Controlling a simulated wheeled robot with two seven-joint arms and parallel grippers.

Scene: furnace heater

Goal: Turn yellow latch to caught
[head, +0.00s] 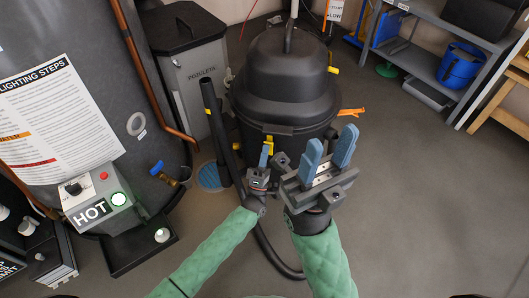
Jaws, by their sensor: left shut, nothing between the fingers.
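A yellow latch (270,143) is on the front of a black shop vacuum (285,95), at the seam below its lid. Another yellow latch (333,70) shows at the vacuum's right side. My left gripper (264,153) is shut and empty, its blue fingers just left of and partly in front of the front latch. Whether they touch it I cannot tell. My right gripper (331,142) is open and empty, its two blue fingers apart, to the right of the front latch. It hides part of the vacuum's lower front.
A grey water heater (150,95) with a HOT control box (97,200) stands left. A grey bin (190,60) is behind. An orange piece (351,112) juts from the vacuum's right. A black hose (214,120) runs alongside. Floor at right is clear before a shelf (420,65).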

